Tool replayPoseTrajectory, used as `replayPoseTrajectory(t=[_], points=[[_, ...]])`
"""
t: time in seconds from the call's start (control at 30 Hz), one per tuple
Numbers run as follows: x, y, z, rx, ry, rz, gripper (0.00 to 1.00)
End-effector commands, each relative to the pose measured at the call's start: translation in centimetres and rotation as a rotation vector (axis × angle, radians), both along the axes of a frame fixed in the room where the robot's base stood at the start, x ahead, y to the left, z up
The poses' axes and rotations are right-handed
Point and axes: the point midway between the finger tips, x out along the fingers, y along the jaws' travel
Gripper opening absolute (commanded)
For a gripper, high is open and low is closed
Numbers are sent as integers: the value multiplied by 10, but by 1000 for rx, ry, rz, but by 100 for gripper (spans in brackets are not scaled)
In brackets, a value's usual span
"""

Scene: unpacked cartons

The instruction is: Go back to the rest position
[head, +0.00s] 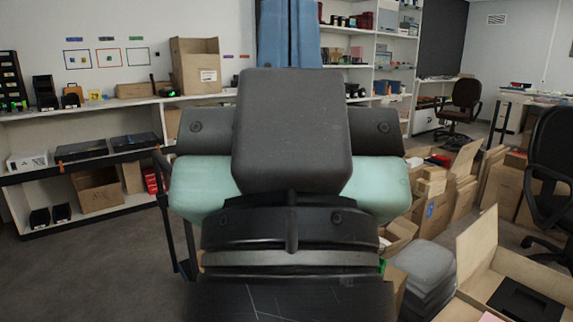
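My own arm fills the middle of the head view, its dark grey and pale green links close to the camera. My gripper does not show; the arm's links hide whatever lies behind them. I cannot tell whether it holds anything.
White shelves with a workbench (120,103) run along the left wall, with an open carton (196,66) on top. Opened cartons (462,180) crowd the right side, and another open carton (483,246) is near at lower right. A black office chair (552,165) stands at the right edge. Grey floor at left is clear.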

Motion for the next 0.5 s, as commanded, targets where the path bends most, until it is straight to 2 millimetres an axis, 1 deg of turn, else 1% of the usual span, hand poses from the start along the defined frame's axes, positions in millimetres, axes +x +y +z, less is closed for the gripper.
replayPoseTrajectory(t=[0.03, 0.27, 0.5], points=[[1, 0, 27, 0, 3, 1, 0], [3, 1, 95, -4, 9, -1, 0], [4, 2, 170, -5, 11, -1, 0]])
